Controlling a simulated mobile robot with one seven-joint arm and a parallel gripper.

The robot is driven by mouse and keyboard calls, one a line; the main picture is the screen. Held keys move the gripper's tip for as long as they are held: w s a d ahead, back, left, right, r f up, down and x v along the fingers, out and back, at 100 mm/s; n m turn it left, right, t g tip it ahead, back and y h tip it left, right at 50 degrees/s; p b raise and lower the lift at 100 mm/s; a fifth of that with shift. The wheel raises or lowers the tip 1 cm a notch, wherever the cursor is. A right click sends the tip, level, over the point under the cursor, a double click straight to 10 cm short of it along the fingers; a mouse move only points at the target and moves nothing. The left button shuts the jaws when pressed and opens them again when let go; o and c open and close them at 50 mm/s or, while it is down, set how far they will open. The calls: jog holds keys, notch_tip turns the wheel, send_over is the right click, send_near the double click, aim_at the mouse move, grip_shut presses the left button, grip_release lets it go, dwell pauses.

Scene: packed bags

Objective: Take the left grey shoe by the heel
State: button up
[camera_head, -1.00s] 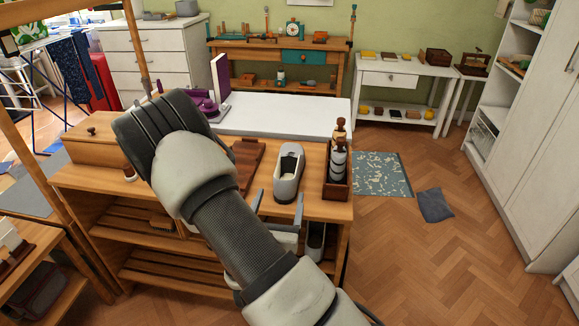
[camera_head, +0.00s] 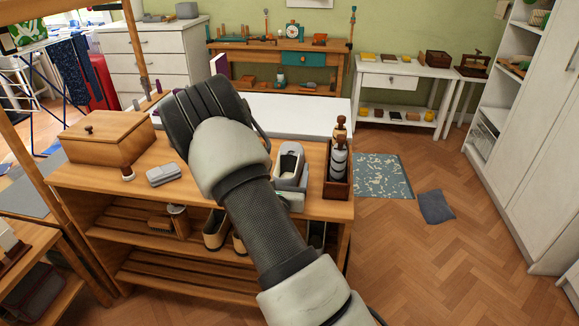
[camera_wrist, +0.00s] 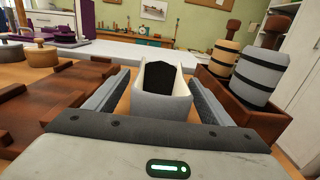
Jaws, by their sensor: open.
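The gripper is open, with one finger on each side of the shoe. A narrow gap shows on the left; contact on the right is hard to tell. In the head view my gripper (camera_head: 289,177) is at the shoe's near end, partly hidden by my arm.
A brown wooden board (camera_wrist: 75,90) lies on the left. A grey case (camera_head: 163,174) and a lidded wooden box (camera_head: 107,138) are further left. Beige shoes (camera_head: 213,230) stand on the shelf below.

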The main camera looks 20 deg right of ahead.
jog(key=c, duration=1.5)
